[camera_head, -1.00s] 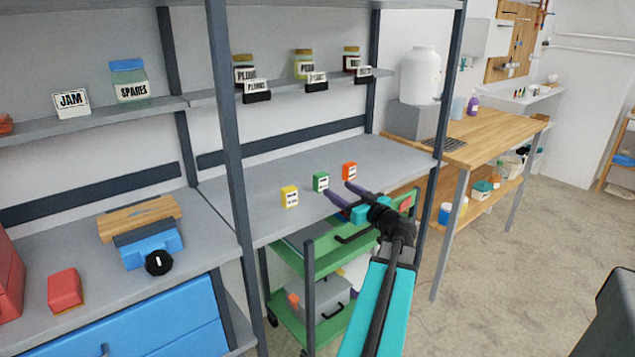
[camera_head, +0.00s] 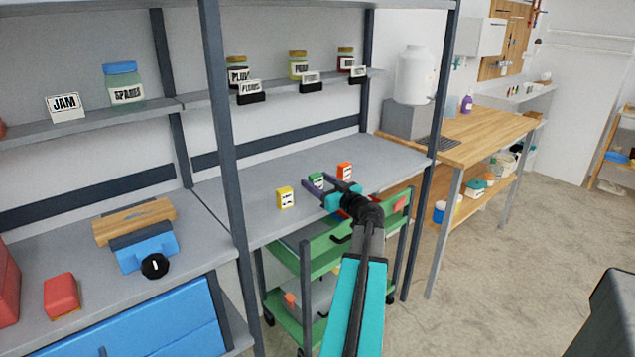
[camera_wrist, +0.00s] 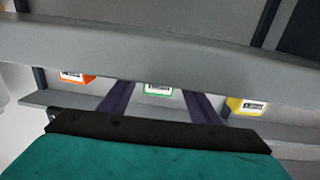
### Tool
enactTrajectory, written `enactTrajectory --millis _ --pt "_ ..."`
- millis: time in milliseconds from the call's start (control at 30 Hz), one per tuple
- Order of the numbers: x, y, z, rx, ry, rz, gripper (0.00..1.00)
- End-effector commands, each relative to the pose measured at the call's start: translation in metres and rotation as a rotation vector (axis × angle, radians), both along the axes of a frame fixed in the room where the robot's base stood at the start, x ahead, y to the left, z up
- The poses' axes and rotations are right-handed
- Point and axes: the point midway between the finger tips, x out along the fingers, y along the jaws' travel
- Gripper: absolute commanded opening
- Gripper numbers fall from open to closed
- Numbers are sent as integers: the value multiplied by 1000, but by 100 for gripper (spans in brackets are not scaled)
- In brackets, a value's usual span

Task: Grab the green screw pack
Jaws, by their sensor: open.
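The green screw pack (camera_head: 316,180) is a small box with a white label, standing on the grey shelf between a yellow and an orange pack. In the wrist view the green pack (camera_wrist: 158,89) shows in the gap between my two dark fingers, beyond their tips or near them. My gripper (camera_head: 315,184) is open and its fingers reach over the shelf toward the green pack, one on each side. I cannot tell whether either finger touches it. The wrist view shows my gripper (camera_wrist: 160,95) with the fingers apart and nothing clamped.
The yellow pack (camera_head: 285,198) stands to the left and the orange pack (camera_head: 345,171) to the right on the same shelf (camera_head: 235,205). A dark shelf post (camera_head: 226,150) rises left of them. A green cart (camera_head: 325,258) stands below. An upper shelf holds labelled jars.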

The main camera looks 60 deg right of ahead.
Motion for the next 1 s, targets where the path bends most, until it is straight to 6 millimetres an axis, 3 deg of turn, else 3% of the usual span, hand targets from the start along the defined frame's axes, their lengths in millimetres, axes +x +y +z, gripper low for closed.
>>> enactTrajectory --millis 467,1000 --pt "5 -2 1 0 0 1 57" --pt "48 -21 6 -1 0 2 57"
